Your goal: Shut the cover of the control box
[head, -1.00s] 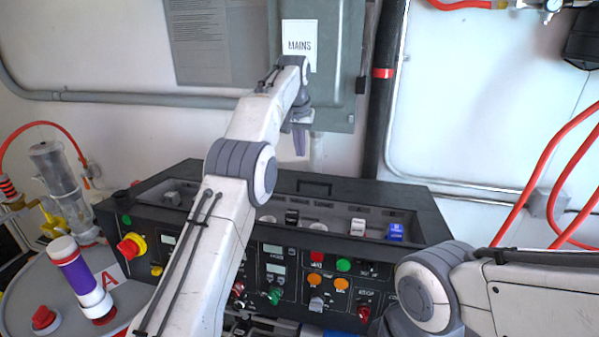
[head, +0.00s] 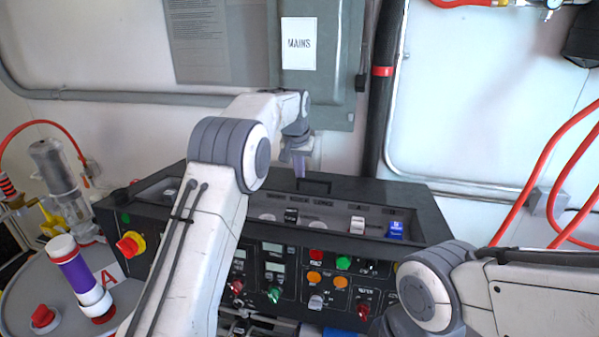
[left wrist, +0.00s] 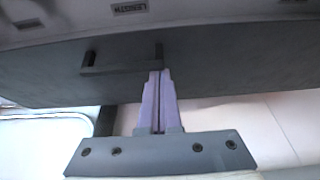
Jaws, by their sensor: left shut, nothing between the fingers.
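The control box (head: 262,250) is a black console with a sloped front full of buttons and a recessed row of switches along its top. A dark flat panel with a bar handle (head: 314,186) lies behind that row; it looks like the cover, folded back so the switches are exposed. My left gripper (head: 299,172) is shut and empty, fingers pointing down just behind the handle. In the left wrist view its purple fingers (left wrist: 160,74) overlap one end of the handle (left wrist: 122,62); I cannot tell whether they touch. My right gripper is out of view.
A grey cabinet labelled MAINS (head: 330,85) hangs on the wall behind. A black pipe (head: 382,110) runs beside it. Red hoses (head: 555,190) hang at the right. A purple-and-white cylinder (head: 80,275) stands on the grey drum at the left.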

